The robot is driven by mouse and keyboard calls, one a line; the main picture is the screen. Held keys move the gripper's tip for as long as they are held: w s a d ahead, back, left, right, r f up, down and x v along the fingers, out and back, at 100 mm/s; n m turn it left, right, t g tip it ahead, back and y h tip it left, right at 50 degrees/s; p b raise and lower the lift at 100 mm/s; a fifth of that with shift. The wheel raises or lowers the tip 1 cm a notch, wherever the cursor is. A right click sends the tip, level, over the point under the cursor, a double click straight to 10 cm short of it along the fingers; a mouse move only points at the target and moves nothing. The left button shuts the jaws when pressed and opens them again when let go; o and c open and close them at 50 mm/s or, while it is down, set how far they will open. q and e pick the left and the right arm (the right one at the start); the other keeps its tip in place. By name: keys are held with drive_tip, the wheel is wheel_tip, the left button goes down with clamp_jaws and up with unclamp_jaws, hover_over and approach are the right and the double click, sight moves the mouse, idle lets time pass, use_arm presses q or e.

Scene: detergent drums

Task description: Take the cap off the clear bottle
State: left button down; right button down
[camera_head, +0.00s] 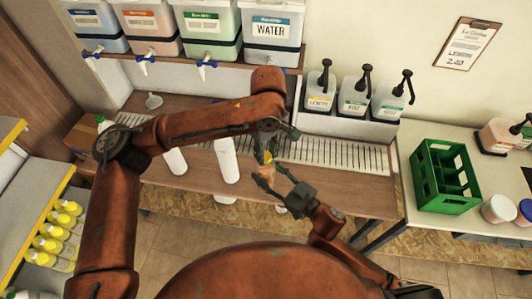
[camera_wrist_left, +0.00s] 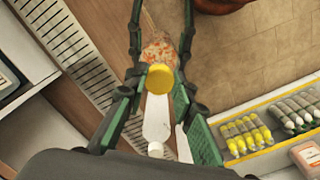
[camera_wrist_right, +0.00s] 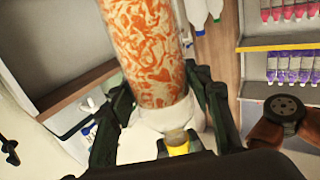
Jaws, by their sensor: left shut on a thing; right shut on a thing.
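The clear bottle (camera_head: 265,173) stands roughly upright off the bench, with a mottled orange body. Its body fills the top of the right wrist view (camera_wrist_right: 145,45), which shows it upside down. My right gripper (camera_head: 276,184) is shut around the bottle. The yellow cap (camera_wrist_left: 160,77) is at the bottle's top, between the fingers of my left gripper (camera_wrist_left: 158,88), which is shut on it from above.
White bottles (camera_head: 226,160) stand on the bench behind my left arm. A slotted drain strip (camera_head: 335,154) runs along the bench. Pump bottles (camera_head: 354,98) stand behind, and a green crate (camera_head: 445,178) sits at right. Yellow-capped bottles (camera_head: 54,231) fill the left shelf.

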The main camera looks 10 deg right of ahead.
use_arm(q)
drive_tip(key=shift+r, duration=0.25)
idle(0.3)
drive_tip(key=shift+r, duration=0.85)
drive_tip(key=shift+r, duration=0.1)
